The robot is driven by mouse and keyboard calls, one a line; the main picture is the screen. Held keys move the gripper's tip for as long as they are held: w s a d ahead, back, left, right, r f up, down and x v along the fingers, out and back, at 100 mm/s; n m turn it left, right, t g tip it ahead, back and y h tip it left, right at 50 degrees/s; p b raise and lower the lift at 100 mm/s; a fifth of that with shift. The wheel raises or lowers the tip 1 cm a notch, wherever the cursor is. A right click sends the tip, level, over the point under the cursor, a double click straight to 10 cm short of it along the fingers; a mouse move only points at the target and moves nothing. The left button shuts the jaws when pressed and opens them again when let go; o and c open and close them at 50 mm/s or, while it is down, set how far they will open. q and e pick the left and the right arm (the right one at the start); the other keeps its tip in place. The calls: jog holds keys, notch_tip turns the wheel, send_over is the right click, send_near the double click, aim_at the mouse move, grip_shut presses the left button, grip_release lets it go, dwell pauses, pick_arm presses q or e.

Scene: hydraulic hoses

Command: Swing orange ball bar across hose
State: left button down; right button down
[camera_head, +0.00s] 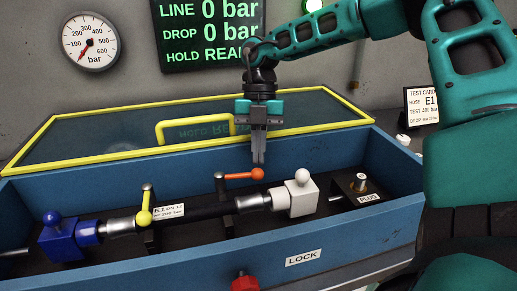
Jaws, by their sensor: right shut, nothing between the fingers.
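The orange ball bar (241,175) sits on a short post behind the hose. It points right, roughly along the hose, with its ball end near my right gripper. The black hose (208,211) lies in the blue trough, with metal end fittings and a white label. My right gripper (258,160) comes down from above with its fingers shut and empty. Its tips are just above or at the orange ball; I cannot tell whether they touch. The yellow ball bar (146,202) points toward the front, across the hose. My left gripper is not in view.
A blue block (62,240) with a ball knob holds the hose's left end, a white block (294,196) its right end. A plug (361,184) stands farther right. The yellow-framed clear lid (90,140) is raised behind. A red knob (245,283) is at the front.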

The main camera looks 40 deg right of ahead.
jog(key=shift+s+m, duration=0.25)
jog(key=shift+m, duration=0.05)
